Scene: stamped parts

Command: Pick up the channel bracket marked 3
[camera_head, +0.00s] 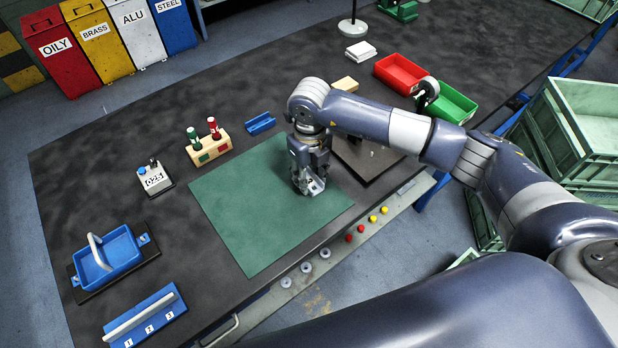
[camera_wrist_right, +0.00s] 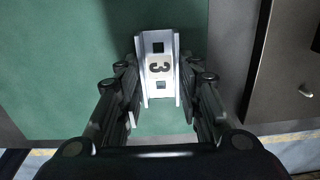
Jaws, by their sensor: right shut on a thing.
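The channel bracket marked 3 (camera_wrist_right: 158,68) is a silvery metal channel with two square holes, seen in the right wrist view with its digit facing the camera. My right gripper (camera_wrist_right: 160,108) is shut on it, one finger on each side. In the head view the right gripper (camera_head: 308,188) points down at the right part of the green mat (camera_head: 250,220), and the bracket is mostly hidden by the fingers. I cannot tell whether the bracket touches the mat. My left gripper is not in view.
A dark plate (camera_head: 365,160) lies right of the mat. Red (camera_head: 401,72) and green (camera_head: 452,103) bins stand at the back right. A blue tray (camera_head: 104,262) and a numbered blue rack (camera_head: 145,318) are at the left. The mat's left part is clear.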

